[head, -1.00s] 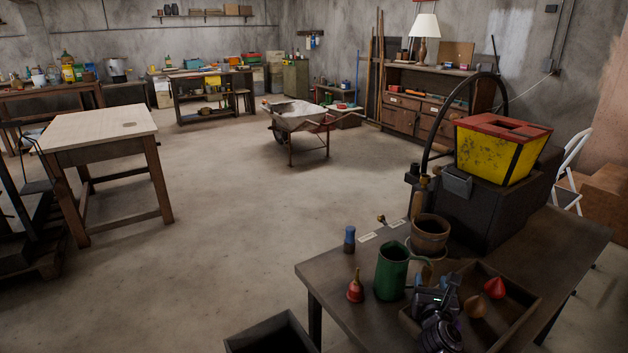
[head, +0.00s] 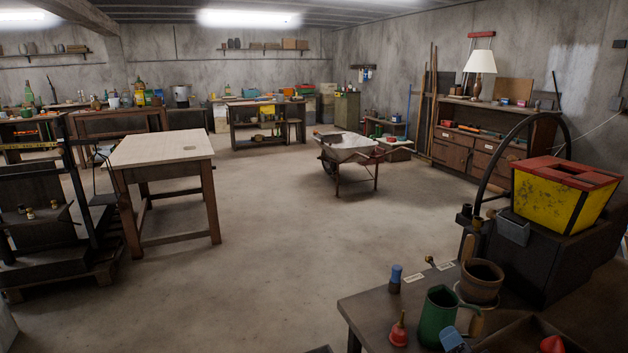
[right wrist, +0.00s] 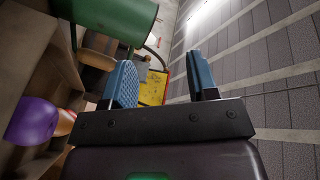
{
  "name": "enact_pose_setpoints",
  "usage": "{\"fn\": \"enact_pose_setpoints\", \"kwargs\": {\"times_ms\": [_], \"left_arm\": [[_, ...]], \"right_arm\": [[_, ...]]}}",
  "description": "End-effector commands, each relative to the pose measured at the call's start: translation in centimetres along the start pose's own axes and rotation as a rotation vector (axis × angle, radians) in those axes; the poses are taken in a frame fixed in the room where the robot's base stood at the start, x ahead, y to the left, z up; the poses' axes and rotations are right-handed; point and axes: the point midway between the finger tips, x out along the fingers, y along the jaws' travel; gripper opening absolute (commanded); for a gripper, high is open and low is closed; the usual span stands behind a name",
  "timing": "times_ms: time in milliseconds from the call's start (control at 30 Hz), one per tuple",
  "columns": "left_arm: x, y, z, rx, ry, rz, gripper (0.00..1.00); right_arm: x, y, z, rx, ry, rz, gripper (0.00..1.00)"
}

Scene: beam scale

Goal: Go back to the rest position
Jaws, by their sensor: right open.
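My right gripper shows in the head view as a blue fingertip (head: 454,339) at the bottom edge, in front of the green jug (head: 437,312). The right wrist view shows both blue ridged fingers of the gripper (right wrist: 163,82) spread apart, with nothing between them. The green jug is also close by at the upper left there (right wrist: 118,20). A purple rounded object (right wrist: 33,121) lies at the left of that view. My left gripper is not in view.
A wheelbarrow (head: 347,150) and wooden table (head: 165,148) stand beyond. Open floor lies between.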

Motion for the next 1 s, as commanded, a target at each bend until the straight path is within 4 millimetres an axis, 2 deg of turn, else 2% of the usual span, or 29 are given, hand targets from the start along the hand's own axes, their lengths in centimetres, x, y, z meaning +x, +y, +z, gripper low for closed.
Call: {"fn": "enact_pose_setpoints", "kwargs": {"times_ms": [33, 200, 400, 533, 700, 833, 1000], "left_arm": [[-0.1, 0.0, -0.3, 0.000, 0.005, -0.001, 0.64], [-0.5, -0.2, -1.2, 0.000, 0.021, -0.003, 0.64], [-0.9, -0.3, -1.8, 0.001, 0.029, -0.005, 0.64], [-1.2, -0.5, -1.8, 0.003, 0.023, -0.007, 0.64], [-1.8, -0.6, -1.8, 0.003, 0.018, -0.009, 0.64], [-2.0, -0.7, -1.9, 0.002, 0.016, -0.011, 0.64], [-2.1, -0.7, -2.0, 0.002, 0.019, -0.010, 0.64]], "right_arm": [[-1.6, 0.2, 0.6, -0.128, -0.031, 0.022, 0.54], [-7.3, 1.8, 3.3, -0.545, -0.152, 0.097, 0.54], [-15.3, 3.7, 6.0, -0.874, -0.296, 0.166, 0.54], [-20.6, 4.7, 7.6, -0.963, -0.380, 0.193, 0.54], [-26.6, 6.4, 9.6, -0.963, -0.486, 0.227, 0.54], [-29.4, 7.6, 10.0, -0.957, -0.532, 0.259, 0.54], [-30.3, 8.1, 10.2, -0.953, -0.547, 0.273, 0.54]]}}
